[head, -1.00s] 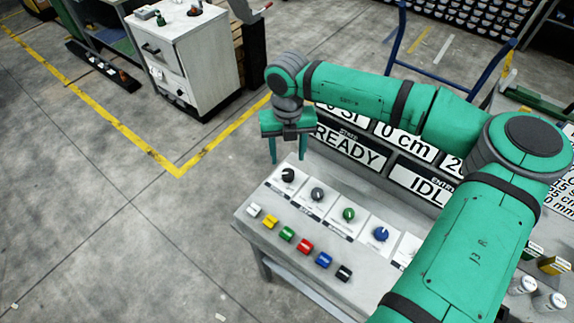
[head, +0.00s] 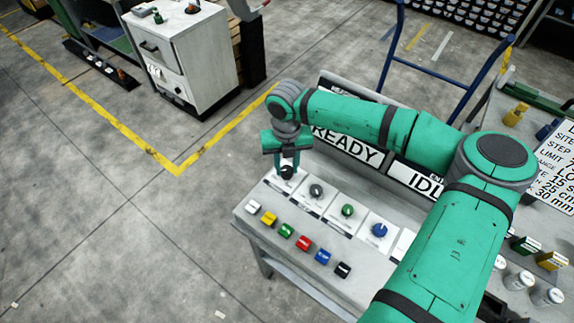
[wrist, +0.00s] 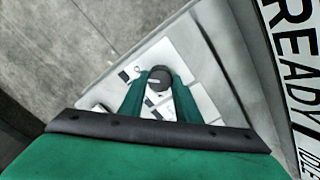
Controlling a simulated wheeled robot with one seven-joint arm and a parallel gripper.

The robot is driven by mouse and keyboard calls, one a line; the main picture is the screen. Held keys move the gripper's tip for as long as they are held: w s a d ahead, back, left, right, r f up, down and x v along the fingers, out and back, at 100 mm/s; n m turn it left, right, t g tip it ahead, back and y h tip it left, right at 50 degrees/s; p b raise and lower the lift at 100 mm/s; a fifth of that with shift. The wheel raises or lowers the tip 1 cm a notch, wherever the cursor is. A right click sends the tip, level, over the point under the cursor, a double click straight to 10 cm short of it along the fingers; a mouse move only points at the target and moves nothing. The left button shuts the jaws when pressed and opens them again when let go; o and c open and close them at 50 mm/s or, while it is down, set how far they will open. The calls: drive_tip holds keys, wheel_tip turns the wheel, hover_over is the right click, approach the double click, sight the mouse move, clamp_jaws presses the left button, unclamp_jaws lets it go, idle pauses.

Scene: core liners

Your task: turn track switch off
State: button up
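A sloped white panel (head: 262,190) carries a row of rotary knobs on white label plates; the plate lettering is too small to read. The leftmost knob, black (head: 287,173), sits between the fingers of my gripper (head: 287,168). In the wrist view the black knob (wrist: 159,78) shows a pale pointer line, with a finger close against each side; my gripper (wrist: 158,88) appears shut on it. To the right are a dark grey knob (head: 316,190), a green knob (head: 347,210) and a blue knob (head: 379,230).
Several coloured buttons, including a white one (head: 253,207) and a red one (head: 304,243), line the panel's front. A READY display (head: 345,147) stands behind the knobs. Cans (head: 518,280) stand at the right. The floor to the left is open, with a white cabinet (head: 185,60) beyond.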

drive_tip(key=shift+c, duration=0.7)
drive_tip(key=shift+n, duration=0.3)
drive_tip(key=n, duration=0.3)
drive_tip(key=shift+n, duration=0.3)
drive_tip(key=n, duration=0.4)
drive_tip(key=shift+n, duration=0.3)
drive_tip(key=n, duration=0.9)
